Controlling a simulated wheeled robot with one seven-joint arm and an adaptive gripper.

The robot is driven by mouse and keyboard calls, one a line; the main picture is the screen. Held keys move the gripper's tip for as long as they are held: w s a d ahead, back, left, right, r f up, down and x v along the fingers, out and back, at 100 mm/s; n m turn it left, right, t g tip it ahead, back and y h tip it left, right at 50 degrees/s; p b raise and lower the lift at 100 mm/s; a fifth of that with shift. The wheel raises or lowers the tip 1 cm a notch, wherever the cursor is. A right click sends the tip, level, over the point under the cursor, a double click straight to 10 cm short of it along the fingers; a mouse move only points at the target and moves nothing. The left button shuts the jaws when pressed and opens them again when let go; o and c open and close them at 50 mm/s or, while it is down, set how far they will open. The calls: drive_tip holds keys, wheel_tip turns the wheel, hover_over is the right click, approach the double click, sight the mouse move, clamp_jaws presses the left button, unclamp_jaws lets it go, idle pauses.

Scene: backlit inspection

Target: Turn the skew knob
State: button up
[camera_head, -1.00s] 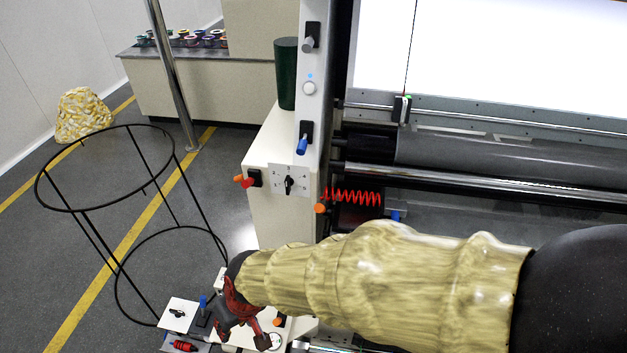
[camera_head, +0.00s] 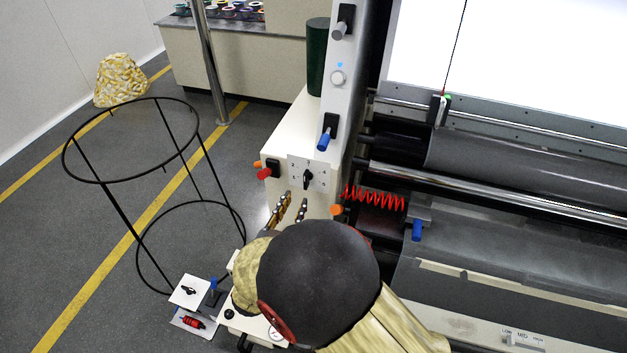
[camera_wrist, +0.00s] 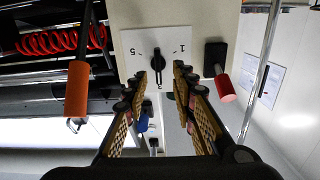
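A black knob (camera_head: 307,179) sits on a white numbered dial plate (camera_head: 321,168) on the front of the machine's side panel. No "skew" label can be read. In the wrist view the knob (camera_wrist: 158,76) is upside down, between the figures 1 and 5, straight ahead of the fingers. My gripper (camera_head: 290,208) is below and slightly left of the plate in the head view. In the wrist view my gripper (camera_wrist: 160,92) is open and empty, its fingertips to either side of the knob's line; contact cannot be told.
An orange-red handle (camera_wrist: 226,88) on a black block is close beside the plate, and an orange-tipped handle (camera_wrist: 77,88) is on its other side. A red coil (camera_head: 372,197) hangs nearby. A second black knob (camera_head: 188,290) is on a low white plate. A black wire stand (camera_head: 124,184) is at left.

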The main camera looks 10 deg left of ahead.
sight(304, 182)
drive_tip(key=shift+w+d+r+b, duration=0.15)
drive_tip(key=shift+w+b, duration=0.15)
drive_tip(key=shift+w, duration=1)
drive_tip(key=shift+w+d+r+b, duration=0.15)
drive_tip(key=shift+w+r+b, duration=0.1)
drive_tip(key=shift+w, duration=1.1)
drive_tip(key=shift+w+d+r+b, duration=0.15)
drive_tip(key=shift+w+b, duration=0.15)
drive_tip(key=shift+w, duration=1)
drive_tip(key=shift+c, duration=1.1)
drive_tip(key=c, duration=0.4)
clamp_jaws()
